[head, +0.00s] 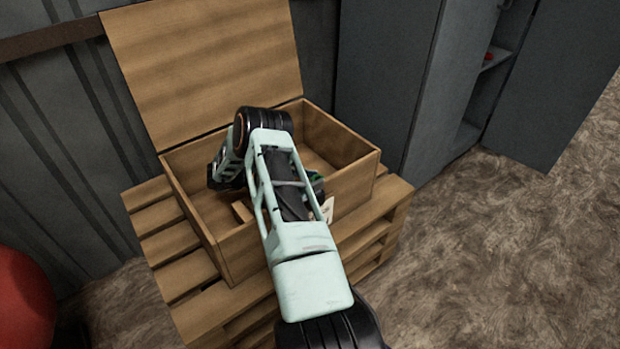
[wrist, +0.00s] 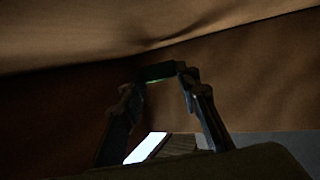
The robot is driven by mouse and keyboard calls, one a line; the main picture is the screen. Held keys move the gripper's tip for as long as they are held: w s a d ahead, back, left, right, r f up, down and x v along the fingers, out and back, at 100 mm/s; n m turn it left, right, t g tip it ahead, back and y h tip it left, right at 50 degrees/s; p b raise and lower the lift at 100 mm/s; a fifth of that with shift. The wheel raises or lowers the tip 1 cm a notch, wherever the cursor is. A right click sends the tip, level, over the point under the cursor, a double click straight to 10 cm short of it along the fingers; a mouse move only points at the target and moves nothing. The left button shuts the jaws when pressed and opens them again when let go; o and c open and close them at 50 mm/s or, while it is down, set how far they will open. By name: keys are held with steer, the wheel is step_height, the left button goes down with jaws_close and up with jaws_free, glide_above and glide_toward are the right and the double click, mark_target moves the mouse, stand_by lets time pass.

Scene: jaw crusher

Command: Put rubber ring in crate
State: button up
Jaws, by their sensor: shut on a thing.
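The wooden crate (head: 345,192) stands open on a pallet, its lid raised at the back. My arm reaches over and bends down into its left part. My gripper (wrist: 162,78) is inside the crate in the wrist view, close to brown wooden walls. Its fingers are shut on a small dark piece with a green lower edge, taken as the rubber ring (wrist: 160,71). Its full ring shape does not show. In the head view the fingertips are hidden behind my forearm; a bit of green shows beside it.
The raised lid (head: 205,65) stands behind the crate. The pallet (head: 160,235) sticks out around it. A grey cabinet (head: 385,75) with an open door stands at the right. A red rounded object (head: 22,305) is at lower left. The floor at right is clear.

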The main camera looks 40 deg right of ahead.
steer(key=shift+f, duration=0.25)
steer(key=o, duration=1)
steer(key=shift+r, duration=0.5)
steer(key=p+v, duration=0.2)
steer(key=v, duration=0.5)
steer(key=shift+w+a+r, duration=0.1)
steer(key=shift+a+r, duration=0.05)
steer(key=shift+a, duration=0.1)
